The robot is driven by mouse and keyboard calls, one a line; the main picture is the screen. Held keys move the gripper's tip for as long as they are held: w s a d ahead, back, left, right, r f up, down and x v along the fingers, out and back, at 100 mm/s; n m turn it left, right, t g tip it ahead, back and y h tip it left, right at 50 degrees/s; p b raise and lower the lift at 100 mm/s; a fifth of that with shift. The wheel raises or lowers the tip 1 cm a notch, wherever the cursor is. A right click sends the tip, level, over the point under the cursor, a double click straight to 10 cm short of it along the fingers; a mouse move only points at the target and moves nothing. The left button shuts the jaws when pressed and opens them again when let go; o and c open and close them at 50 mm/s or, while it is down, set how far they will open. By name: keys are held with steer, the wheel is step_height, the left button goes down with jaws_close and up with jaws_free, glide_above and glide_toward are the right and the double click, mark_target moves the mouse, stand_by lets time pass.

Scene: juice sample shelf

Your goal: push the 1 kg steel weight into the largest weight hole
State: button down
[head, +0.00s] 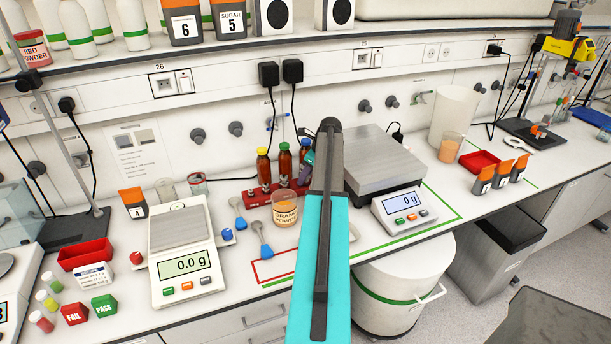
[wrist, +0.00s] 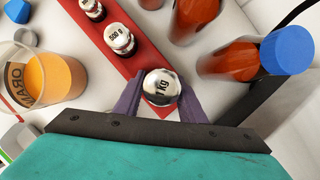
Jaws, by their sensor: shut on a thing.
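The 1 kg steel weight (wrist: 161,88) is a shiny chrome knob marked "kg" in the wrist view. My gripper (wrist: 157,98) is shut on it, with one purple finger on each side. The weight is over the near end of the red weight block (wrist: 130,68). Its base and the hole under it are hidden, so I cannot tell how deep it sits. Two smaller steel weights, one marked 500 g (wrist: 119,39), stand further along the block. In the head view the red block (head: 257,198) shows left of my arm, which hides the held weight.
Brown bottles, one with a blue cap (wrist: 286,50), stand close on the right in the wrist view. A beaker of orange powder (head: 285,208) stands in front of the block. A small scale (head: 180,255) is left, and a larger balance (head: 375,160) is right of my arm.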

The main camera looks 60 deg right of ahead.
steer(key=shift+r, duration=0.2)
steer(key=shift+r+p, duration=0.3)
steer(key=shift+r, duration=0.15)
steer(key=c, duration=1.1)
jaws_free()
steer(key=shift+f, duration=0.1)
steer(key=shift+b+v, duration=2.35)
steer(key=shift+v, duration=4.65)
steer(key=shift+s, duration=0.1)
